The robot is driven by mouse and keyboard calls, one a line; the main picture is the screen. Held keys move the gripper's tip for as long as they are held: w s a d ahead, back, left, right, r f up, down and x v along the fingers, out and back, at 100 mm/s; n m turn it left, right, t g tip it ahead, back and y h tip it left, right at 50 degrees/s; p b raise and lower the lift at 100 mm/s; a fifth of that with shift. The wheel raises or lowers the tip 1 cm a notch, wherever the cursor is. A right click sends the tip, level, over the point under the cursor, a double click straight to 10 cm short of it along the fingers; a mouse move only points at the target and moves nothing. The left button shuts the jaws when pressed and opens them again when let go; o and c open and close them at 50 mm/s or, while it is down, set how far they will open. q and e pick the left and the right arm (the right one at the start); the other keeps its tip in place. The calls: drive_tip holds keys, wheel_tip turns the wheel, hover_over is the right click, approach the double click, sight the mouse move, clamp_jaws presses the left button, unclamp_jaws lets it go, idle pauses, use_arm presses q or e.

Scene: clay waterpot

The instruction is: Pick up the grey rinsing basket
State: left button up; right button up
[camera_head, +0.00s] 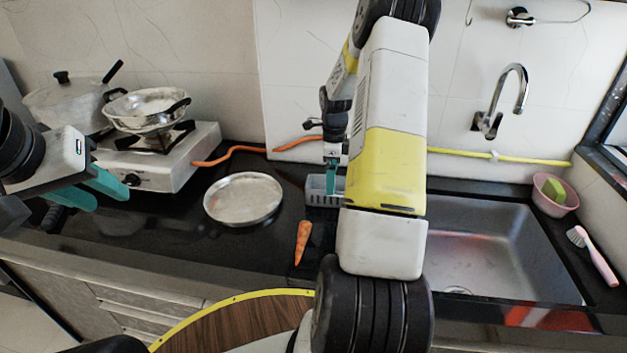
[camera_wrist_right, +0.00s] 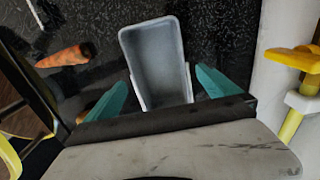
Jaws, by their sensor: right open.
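The grey rinsing basket (camera_head: 318,198) stands on the dark counter between the metal lid and the sink, partly hidden by my right arm. In the right wrist view the basket (camera_wrist_right: 158,60) is an open, empty grey tub. My right gripper (camera_wrist_right: 161,78) is open, with one teal finger on each side of the basket's near end. Contact with the basket walls cannot be made out. In the head view a teal finger shows at the basket. My left gripper (camera_head: 112,198) is open and empty at the left, in front of the stove.
A carrot (camera_head: 303,242) lies close in front of the basket. A round metal lid (camera_head: 243,199) lies to its left. The stove (camera_head: 155,165) with pots is further left. The sink (camera_head: 490,245), pink bowl (camera_head: 556,196) and brush (camera_head: 592,255) are at the right. An orange hose (camera_head: 230,152) runs behind.

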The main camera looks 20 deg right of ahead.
drive_tip(key=f, duration=0.6)
drive_tip(key=shift+s+d+f, duration=0.15)
drive_tip(key=shift+d+f, duration=0.05)
drive_tip(key=shift+d, duration=0.05)
drive_tip(key=shift+c, duration=0.2)
drive_tip(key=shift+r, duration=0.1)
drive_tip(key=c, duration=1.6)
